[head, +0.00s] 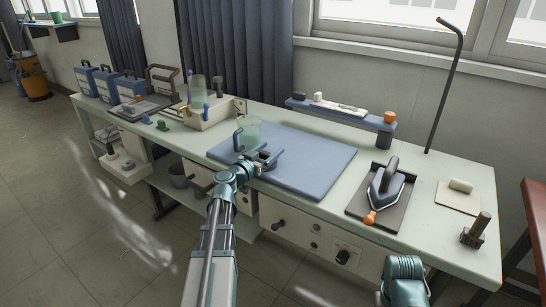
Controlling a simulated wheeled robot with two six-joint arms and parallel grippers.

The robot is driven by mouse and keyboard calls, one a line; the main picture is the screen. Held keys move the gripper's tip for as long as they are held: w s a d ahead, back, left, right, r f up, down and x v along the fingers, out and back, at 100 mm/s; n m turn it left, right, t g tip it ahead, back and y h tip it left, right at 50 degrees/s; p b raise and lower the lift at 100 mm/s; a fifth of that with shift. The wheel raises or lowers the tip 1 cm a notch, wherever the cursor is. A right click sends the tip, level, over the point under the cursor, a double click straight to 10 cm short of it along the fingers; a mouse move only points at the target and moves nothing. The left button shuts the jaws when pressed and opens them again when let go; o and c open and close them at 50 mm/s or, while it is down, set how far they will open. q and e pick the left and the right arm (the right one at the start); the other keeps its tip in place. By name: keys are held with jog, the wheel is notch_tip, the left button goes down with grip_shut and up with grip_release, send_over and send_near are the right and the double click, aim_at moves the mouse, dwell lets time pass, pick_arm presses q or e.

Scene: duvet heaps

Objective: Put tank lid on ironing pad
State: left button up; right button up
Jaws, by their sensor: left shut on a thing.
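The ironing pad (310,165) is a flat blue slab lying on the middle of the pale green bench. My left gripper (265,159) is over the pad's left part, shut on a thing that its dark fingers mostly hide. I cannot make out what it is. A clear greenish jug (250,128) with a dark handle stands just behind the gripper; I cannot tell if they touch. An orange knob-like piece (370,217) lies at the front of the iron's dark plate; I cannot tell whether it is the tank lid. My right gripper is out of view.
A dark iron (388,187) stands on its plate right of the pad. A raised blue shelf (340,110) holds small items behind it. A beige tray (210,115) with bottles is at left. The pad's right half is clear.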

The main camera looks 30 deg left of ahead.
pick_arm(q)
jog(key=shift+f, duration=0.15)
jog(key=o, duration=1.3)
jog(key=shift+r, duration=0.3)
jog(key=s+a, duration=0.1)
jog(key=s, duration=1.1)
